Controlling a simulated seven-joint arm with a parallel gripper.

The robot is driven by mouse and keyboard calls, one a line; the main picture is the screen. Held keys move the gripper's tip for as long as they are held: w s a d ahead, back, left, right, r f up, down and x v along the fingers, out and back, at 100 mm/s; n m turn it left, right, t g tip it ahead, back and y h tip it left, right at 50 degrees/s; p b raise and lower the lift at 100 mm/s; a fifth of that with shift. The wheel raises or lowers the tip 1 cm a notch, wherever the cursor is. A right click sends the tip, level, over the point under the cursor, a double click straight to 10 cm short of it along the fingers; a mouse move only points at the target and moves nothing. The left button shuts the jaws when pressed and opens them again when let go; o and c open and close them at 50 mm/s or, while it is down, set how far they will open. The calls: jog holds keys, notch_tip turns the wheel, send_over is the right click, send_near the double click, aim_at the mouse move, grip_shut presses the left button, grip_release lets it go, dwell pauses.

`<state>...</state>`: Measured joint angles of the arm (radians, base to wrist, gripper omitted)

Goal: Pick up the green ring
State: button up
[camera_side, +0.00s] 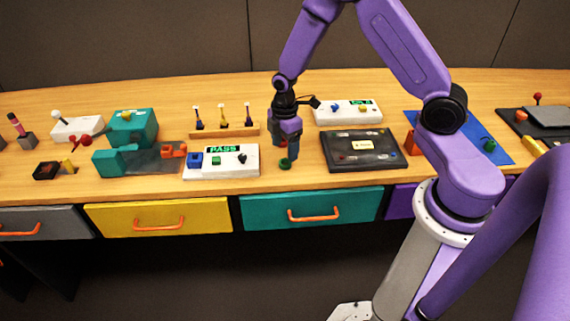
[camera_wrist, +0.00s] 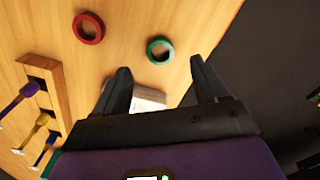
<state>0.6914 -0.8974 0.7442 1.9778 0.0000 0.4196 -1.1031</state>
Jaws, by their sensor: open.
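The green ring (camera_wrist: 160,62) lies flat on the wooden table in the wrist view, just beyond the gap between my fingertips. In the side view the green ring (camera_side: 285,164) sits near the table's front edge, right below my gripper (camera_side: 287,152). My gripper points down. In the wrist view my gripper (camera_wrist: 158,68) has its two dark fingers spread apart with no object held between them. The ring appears apart from both fingers.
A red ring (camera_wrist: 88,42) lies near the green one. A wooden stand (camera_side: 223,130) with several levers is behind left. A white PASS panel (camera_side: 221,170) is left and a dark panel (camera_side: 362,152) right. A teal drawer (camera_side: 309,208) is below the table edge.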

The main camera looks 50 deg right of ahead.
aim_at(285, 158)
jog(key=shift+f, duration=2.55)
jog(key=c, duration=1.1)
